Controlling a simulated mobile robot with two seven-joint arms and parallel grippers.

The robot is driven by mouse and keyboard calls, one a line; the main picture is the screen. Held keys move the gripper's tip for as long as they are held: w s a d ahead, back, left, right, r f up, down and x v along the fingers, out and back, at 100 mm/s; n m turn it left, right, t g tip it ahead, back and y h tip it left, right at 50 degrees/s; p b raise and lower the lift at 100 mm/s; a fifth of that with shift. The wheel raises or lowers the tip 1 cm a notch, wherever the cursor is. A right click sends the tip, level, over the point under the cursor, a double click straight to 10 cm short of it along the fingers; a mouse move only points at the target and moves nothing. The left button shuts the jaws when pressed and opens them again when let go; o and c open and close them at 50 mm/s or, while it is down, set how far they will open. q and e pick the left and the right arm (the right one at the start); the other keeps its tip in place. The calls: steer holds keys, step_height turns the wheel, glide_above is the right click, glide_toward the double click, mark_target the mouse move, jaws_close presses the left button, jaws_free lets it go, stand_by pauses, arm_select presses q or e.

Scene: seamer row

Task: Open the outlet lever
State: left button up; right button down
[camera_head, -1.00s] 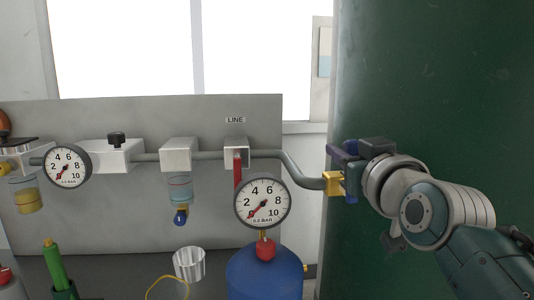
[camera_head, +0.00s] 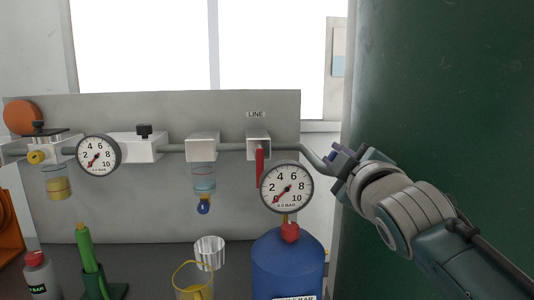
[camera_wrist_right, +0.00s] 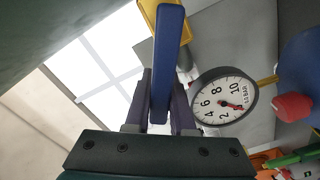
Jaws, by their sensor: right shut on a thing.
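The outlet lever appears as a blue bar (camera_wrist_right: 168,62) in the right wrist view, running from a brass-yellow valve body (camera_wrist_right: 150,12) down between my fingers. My right gripper (camera_wrist_right: 160,108) is shut on this lever near its end. In the head view my right gripper (camera_head: 343,163) is at the right end of the grey pipe (camera_head: 313,157), and it hides the valve and most of the lever there. How far the lever is turned cannot be told. My left gripper is not in view.
A red lever (camera_head: 260,168) hangs down under the LINE label. A pressure gauge (camera_head: 286,188) stands on a blue tank (camera_head: 287,265) close left of my right gripper. A dark green column (camera_head: 440,90) stands behind my right arm. A clear cup (camera_head: 210,252) and yellow-rimmed jug (camera_head: 193,282) stand below.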

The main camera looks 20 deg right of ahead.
steer(key=shift+w+a+f+n+b, duration=0.1)
steer(key=shift+a+f+n+b, duration=0.1)
steer(key=shift+f+n+b, duration=0.6)
steer(key=shift+a+f+n+b, duration=0.15)
steer(key=shift+f+n, duration=0.35)
steer(key=shift+n, duration=0.7)
steer(key=c, duration=0.8)
jaws_free()
steer(key=shift+r, duration=0.1)
steer(key=shift+o, duration=0.2)
steer(key=v, duration=1)
